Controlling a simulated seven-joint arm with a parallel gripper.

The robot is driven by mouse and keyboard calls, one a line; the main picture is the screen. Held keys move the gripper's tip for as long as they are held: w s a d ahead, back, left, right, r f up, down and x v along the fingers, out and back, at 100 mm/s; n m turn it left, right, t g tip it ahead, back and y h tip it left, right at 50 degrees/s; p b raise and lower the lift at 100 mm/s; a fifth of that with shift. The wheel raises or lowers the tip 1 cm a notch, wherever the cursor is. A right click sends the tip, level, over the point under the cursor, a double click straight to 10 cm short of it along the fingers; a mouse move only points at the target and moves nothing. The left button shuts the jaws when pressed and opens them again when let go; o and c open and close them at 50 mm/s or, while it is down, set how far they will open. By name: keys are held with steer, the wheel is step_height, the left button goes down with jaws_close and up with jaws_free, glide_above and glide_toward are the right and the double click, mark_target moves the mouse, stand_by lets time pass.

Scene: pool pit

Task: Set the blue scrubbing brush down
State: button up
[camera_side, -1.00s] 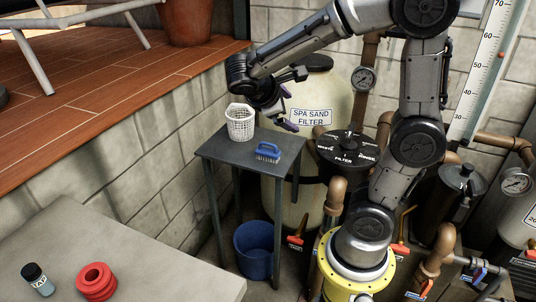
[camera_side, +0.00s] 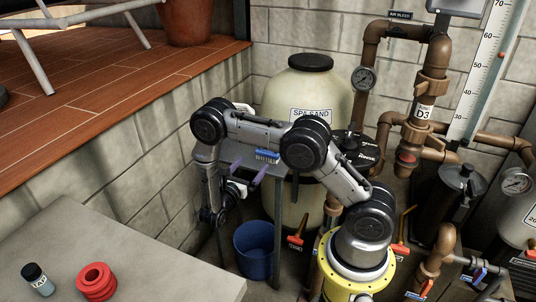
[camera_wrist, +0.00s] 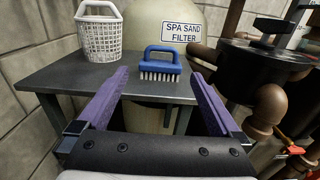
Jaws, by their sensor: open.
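The blue scrubbing brush (camera_wrist: 160,64) rests bristles down on the small grey table (camera_wrist: 60,76), with its handle up. In the side view the brush (camera_side: 267,155) is partly hidden behind my arm. My gripper (camera_wrist: 160,82) is open and empty, its two purple fingers pointing toward the brush, with the brush beyond and between their tips in the wrist view. In the side view my gripper (camera_side: 248,170) is low at the table's near edge, apart from the brush.
A white basket (camera_wrist: 100,38) stands on the table left of the brush. The sand filter tank (camera_side: 308,85) is behind the table. A blue bucket (camera_side: 254,250) is on the floor below. A red ring stack (camera_side: 97,282) and a small bottle (camera_side: 37,279) are on the near ledge.

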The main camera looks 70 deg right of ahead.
mark_target(263, 154)
steer(key=d, duration=0.8)
steer(key=shift+d, duration=0.15)
steer(key=shift+s+d+f, duration=0.1)
steer(key=shift+d+f, duration=0.1)
steer(key=shift+d, duration=1.15)
steer(key=shift+s+d+f, duration=0.1)
steer(key=shift+d+f, duration=0.05)
steer(key=shift+d, duration=1.15)
steer(key=shift+c, duration=0.3)
steer(key=c, duration=1.2)
steer(key=shift+r, duration=0.1)
steer(key=shift+c, duration=0.2)
